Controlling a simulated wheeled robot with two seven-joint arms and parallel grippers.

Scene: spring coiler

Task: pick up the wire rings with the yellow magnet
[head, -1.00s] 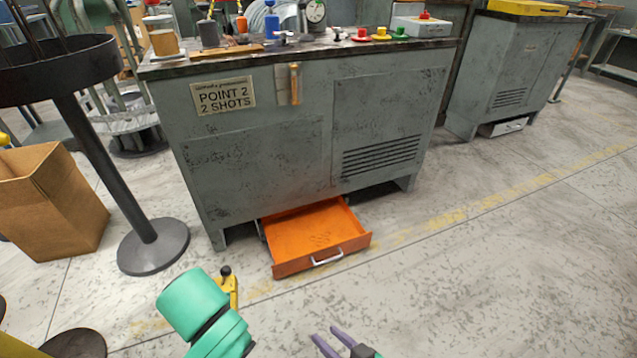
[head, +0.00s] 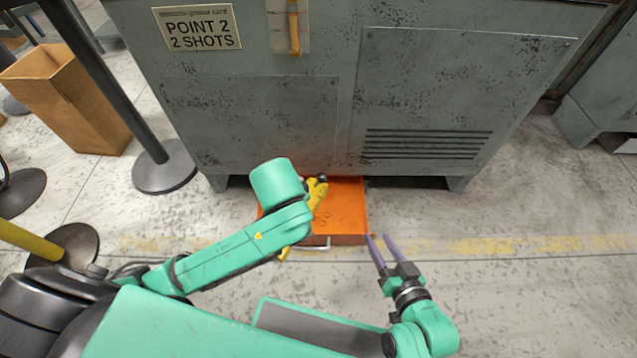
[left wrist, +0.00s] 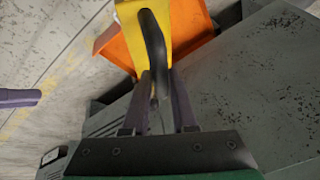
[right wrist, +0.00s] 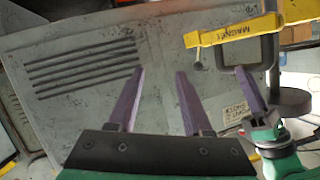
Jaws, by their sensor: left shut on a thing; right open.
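The yellow magnet (head: 317,193) is a bar with a dark handle, held over the orange drawer (head: 346,208) at the cabinet's foot. Its lettered side shows in the right wrist view (right wrist: 232,31). My left gripper (left wrist: 158,78) is shut on its dark handle; in the head view my left arm hides that gripper and the middle of the magnet. My right gripper (head: 378,237) is open and empty beside the drawer's front right corner. The wire rings cannot be made out now; the arm and magnet cover part of the drawer.
The grey cabinet (head: 260,110) rises right behind the drawer. A round-based stand (head: 165,168) and a cardboard box (head: 70,95) stand to the left. The floor (head: 520,270) to the right of the drawer is clear.

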